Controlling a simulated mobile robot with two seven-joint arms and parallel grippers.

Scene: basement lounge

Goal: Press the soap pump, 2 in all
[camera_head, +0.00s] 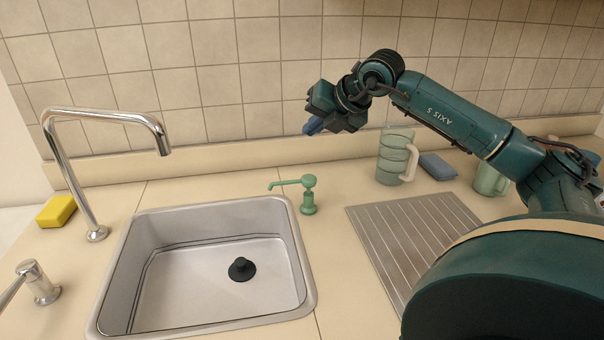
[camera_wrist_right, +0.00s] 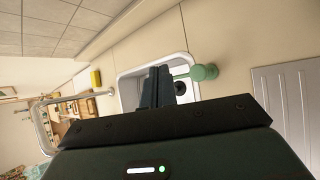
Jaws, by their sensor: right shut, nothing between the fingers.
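The green soap pump (camera_head: 308,192) stands upright on the counter just right of the sink, its spout pointing left over the sink's edge. It also shows in the right wrist view (camera_wrist_right: 204,73), just right of the fingers. My right gripper (camera_head: 312,127) is above the pump and toward the wall, with a clear gap between them. Its fingers are shut and empty; they also show in the right wrist view (camera_wrist_right: 158,88). The pump's head appears raised on its stem. My left gripper is not in view.
The steel sink (camera_head: 300,240) has a black plug (camera_head: 241,269). A tall chrome faucet (camera_head: 75,180) and yellow sponge (camera_head: 56,211) are left. A ribbed drainboard (camera_head: 400,235), glass pitcher (camera_head: 392,158), blue sponge (camera_head: 437,166) and green mug (camera_head: 490,181) are right.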

